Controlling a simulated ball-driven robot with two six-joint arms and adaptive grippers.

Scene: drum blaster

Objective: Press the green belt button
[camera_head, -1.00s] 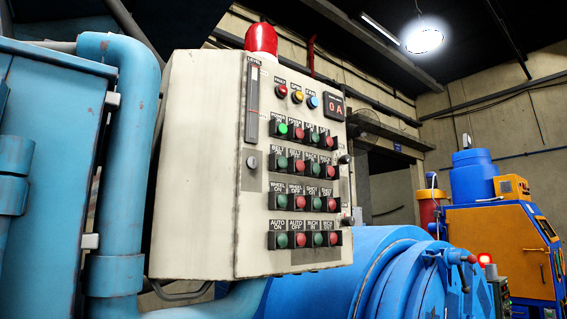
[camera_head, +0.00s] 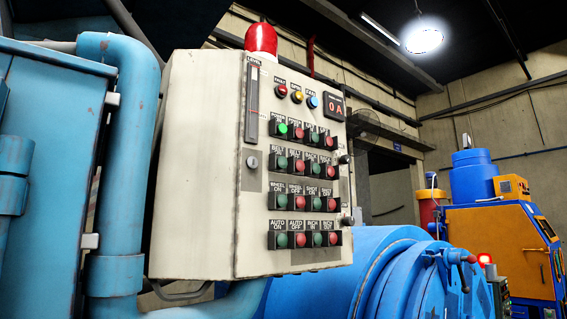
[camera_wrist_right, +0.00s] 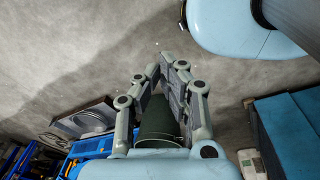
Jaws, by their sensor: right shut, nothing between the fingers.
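The green belt button (camera_head: 281,162) is at the left end of the second button row on the pale control panel (camera_head: 195,165), under a label reading "BELT ON". A red button (camera_head: 299,166) sits just right of it. Neither gripper shows in the head view, and nothing covers the button there. My right gripper (camera_wrist_right: 174,63) shows in the right wrist view with its fingertips together and empty. The panel does not show in the wrist view, so I cannot tell how far the gripper is from it. My left gripper is not in view.
A red beacon (camera_head: 261,41) tops the panel. A light blue pipe (camera_head: 130,165) runs to its left. A blue drum (camera_head: 385,270) lies below right. A dark green cylinder (camera_wrist_right: 157,122) shows behind the fingers in the wrist view, above grey floor (camera_wrist_right: 75,60).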

